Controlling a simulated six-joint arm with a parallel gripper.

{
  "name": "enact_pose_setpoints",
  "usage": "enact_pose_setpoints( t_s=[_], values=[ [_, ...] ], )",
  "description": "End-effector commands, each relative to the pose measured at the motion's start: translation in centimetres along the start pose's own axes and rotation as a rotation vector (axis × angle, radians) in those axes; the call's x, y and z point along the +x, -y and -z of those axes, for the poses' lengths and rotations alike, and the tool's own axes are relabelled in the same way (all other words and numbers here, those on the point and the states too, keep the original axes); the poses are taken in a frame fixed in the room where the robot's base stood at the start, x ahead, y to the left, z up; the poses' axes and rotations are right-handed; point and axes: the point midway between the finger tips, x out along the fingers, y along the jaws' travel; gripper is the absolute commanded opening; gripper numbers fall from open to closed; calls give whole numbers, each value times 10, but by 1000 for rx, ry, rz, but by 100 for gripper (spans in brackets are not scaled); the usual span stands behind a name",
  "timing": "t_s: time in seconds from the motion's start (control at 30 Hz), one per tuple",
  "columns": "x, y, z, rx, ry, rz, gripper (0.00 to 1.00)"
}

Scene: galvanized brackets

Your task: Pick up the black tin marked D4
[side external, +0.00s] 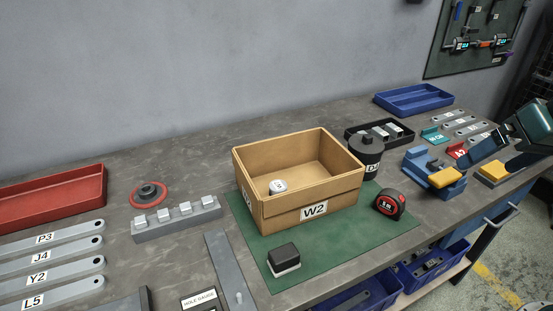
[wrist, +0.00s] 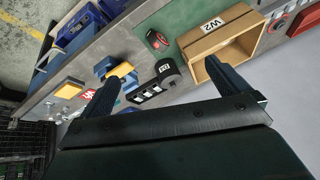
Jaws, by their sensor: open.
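The black tin (side external: 367,152) is a dark round can with a knob on its lid and a white label that seems to read D4. It stands upright just right of the cardboard box. In the wrist view the tin (wrist: 168,69) shows between my two fingers, beyond their tips and touched by neither. My gripper (side external: 487,163) is at the right edge of the side view, to the right of the tin and apart from it. In the wrist view my gripper (wrist: 148,62) is open, with nothing held between the fingers.
The cardboard box (side external: 310,213) marked W2, with a white object inside, stands close left of the tin on a green mat (side external: 350,255). A black tray (side external: 352,137) of grey parts is behind the tin. A tape measure (side external: 390,203) and a blue vise (side external: 415,160) flank its front and right.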

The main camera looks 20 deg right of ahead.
Motion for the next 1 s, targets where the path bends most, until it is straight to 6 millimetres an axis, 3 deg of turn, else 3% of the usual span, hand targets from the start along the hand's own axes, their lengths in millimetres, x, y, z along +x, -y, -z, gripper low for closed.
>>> enact_pose_setpoints(
  t_s=[0.53,1.0],
  values=[
    [81,10,70,627,115,195,100],
    [149,-11,119,1267,276,399,100]
  ],
)
